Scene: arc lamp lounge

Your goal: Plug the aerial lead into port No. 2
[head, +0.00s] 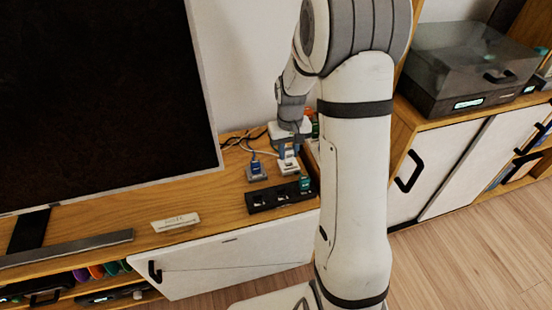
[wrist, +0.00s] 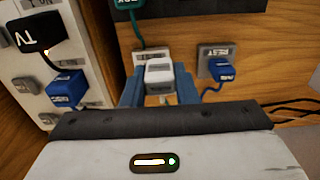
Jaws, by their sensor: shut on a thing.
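A pale grey plug (wrist: 159,72) is between the blue fingers of my gripper (wrist: 159,90) in the wrist view. The gripper is shut on it. A small pale holder (wrist: 150,54) with a label too small to read lies right by the plug. In the head view my gripper (head: 288,150) points down over this pale holder (head: 289,168), behind the black port strip (head: 268,200). The strip has several sockets, with a green plug (head: 305,185) at its right end. I cannot read the port numbers. Whether the grey plug touches its holder is unclear.
A blue plug (head: 255,167) sits in a grey holder left of my gripper. A white power strip (wrist: 28,75) with a black TV plug (wrist: 38,32) and another blue plug (wrist: 66,88) is close by. The television (head: 100,90) stands left. A small label plate (head: 175,222) lies on the wooden top.

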